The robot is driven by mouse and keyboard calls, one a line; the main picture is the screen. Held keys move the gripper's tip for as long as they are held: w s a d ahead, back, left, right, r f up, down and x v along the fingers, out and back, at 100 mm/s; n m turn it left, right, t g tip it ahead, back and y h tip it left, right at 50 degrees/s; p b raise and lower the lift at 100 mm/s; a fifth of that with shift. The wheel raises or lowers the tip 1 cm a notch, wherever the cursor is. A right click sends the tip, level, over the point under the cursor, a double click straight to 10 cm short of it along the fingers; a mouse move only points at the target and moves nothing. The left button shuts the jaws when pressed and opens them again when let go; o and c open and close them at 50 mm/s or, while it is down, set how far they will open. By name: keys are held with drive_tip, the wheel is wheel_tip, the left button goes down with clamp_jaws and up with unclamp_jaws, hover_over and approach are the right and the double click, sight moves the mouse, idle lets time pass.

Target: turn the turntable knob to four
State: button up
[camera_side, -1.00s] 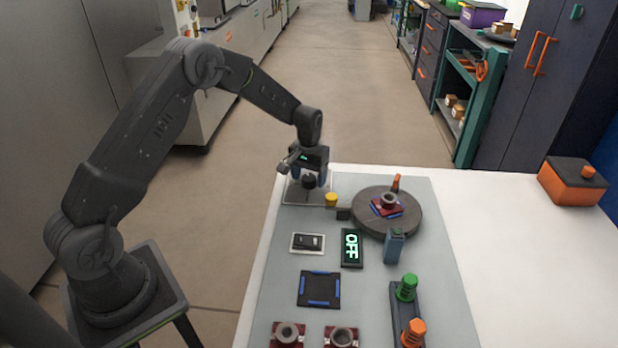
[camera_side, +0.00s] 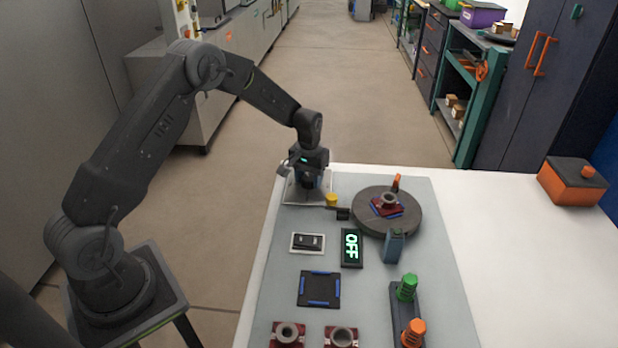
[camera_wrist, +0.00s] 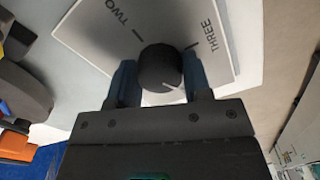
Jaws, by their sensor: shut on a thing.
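The dark round knob (camera_wrist: 160,66) sits between my gripper's two fingers in the wrist view, one finger on each side. My gripper (camera_wrist: 162,84) is shut on it. A short pale line shows on the knob at its lower right. The knob's white plate (camera_wrist: 92,32) carries the words TWO and THREE with tick marks; other labels are hidden or out of view. In the side view my gripper (camera_side: 309,184) is low over the plate (camera_side: 292,196) and mostly hides the knob. The round grey turntable (camera_side: 413,218) stands to its right, bearing red and blue parts with a grey ring.
A yellow button-like piece (camera_side: 331,199) is just right of the plate. A display (camera_side: 351,248) reads OFF. A switch (camera_side: 308,242), a blue-grey block (camera_side: 393,246) and a green-and-orange post stand (camera_side: 407,310) are nearer the camera. The table's right side is mostly clear.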

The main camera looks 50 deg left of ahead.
sight(309, 177)
drive_tip(key=m, duration=0.4)
drive_tip(key=shift+m, duration=0.4)
drive_tip(key=o, duration=0.9)
wheel_tip(309, 177, up, 14)
drive_tip(key=shift+f, duration=0.1)
